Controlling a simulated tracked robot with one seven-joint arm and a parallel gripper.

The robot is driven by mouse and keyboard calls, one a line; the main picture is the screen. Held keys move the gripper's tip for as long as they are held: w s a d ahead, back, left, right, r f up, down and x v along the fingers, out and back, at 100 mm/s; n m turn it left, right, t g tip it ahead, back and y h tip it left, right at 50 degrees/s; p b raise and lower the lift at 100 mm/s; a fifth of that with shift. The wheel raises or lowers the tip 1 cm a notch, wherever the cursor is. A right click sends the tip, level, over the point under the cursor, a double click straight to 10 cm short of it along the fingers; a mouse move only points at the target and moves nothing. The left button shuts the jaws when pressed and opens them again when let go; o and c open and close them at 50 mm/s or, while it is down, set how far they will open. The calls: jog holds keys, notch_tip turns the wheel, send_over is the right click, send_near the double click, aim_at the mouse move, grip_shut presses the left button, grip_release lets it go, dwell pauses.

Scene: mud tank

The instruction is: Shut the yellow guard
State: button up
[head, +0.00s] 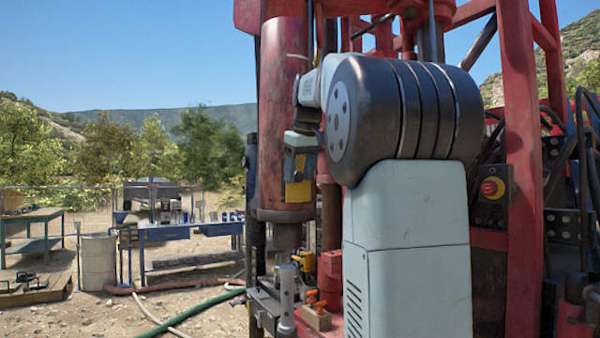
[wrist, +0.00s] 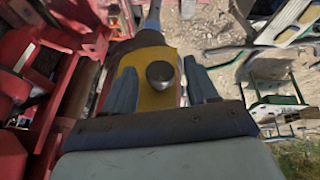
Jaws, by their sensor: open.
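The yellow guard (wrist: 150,98) shows in the wrist view as a yellow plate with a round metal knob (wrist: 160,74) standing out from it. My gripper (wrist: 159,68) is open, with one grey finger on each side of the knob. I cannot tell whether the fingers touch it. In the head view, my gripper (head: 300,168) points down in front of the big red cylinder, with a yellow patch of the guard (head: 297,191) just below it. My arm hides much of the rig there, and how far the guard stands open cannot be told.
The red rig frame (head: 520,130) rises close on the right, with a red stop button (head: 492,188) on a dark box. Below my gripper are a metal post (head: 287,290) and orange-handled fittings (head: 316,302). A blue bench (head: 185,233), a drum (head: 98,262) and hoses lie left.

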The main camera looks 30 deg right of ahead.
grip_shut()
dwell(0.4)
